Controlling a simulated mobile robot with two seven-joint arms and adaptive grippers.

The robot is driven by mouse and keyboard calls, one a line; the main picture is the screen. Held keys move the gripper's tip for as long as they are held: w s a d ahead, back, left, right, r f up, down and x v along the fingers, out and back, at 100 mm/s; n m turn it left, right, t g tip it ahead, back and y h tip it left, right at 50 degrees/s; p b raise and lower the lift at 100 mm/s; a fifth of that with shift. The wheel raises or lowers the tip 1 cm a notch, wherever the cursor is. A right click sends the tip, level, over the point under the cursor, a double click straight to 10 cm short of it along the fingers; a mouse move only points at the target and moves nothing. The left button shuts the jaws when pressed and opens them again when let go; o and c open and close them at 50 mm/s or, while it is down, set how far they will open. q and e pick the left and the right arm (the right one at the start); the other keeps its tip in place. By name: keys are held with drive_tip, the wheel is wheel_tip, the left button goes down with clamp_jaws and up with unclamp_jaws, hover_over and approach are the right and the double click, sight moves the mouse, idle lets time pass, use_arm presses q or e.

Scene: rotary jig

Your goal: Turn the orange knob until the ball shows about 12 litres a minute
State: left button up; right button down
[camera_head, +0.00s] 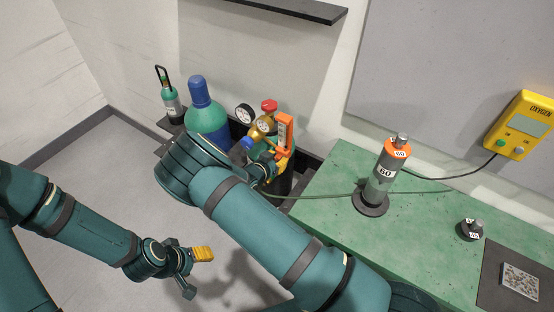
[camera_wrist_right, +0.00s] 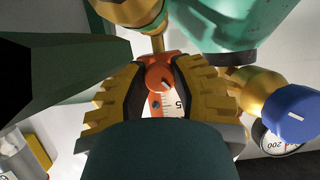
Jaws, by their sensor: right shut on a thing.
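The orange flowmeter (camera_head: 285,134) stands upright on the brass regulator (camera_head: 263,124) in the head view. In the right wrist view its orange knob (camera_wrist_right: 162,73) sits between the ribbed yellow fingers of my right gripper (camera_wrist_right: 165,80), which is shut on it. Below the knob is the white scale (camera_wrist_right: 172,106) with a figure 5. A small dark round spot, perhaps the ball, shows beside the 5; I cannot read an exact flow. The rest of the scale is hidden. My left gripper (camera_head: 195,271) hangs empty over the floor, its fingers apart.
A blue-topped green cylinder (camera_head: 205,120) and a small bottle (camera_head: 170,98) stand at the back left. A blue knob (camera_wrist_right: 291,112) and a gauge (camera_wrist_right: 277,141) are close to my right gripper. The green bench (camera_head: 325,196) carries a grey cylinder (camera_head: 381,175).

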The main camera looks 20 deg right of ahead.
drive_tip(key=shift+n+g+h+b, duration=0.3)
drive_tip(key=shift+n, duration=0.3)
drive_tip(key=shift+w+n+g+h+b, duration=0.1)
drive_tip(key=shift+n+g+h+b, duration=0.55)
drive_tip(key=shift+n, duration=0.85)
drive_tip(key=c, duration=0.7)
unclamp_jaws()
drive_tip(key=v, duration=1.2)
drive_tip(key=shift+w+a+f, duration=0.1)
drive_tip(key=shift+a, duration=0.05)
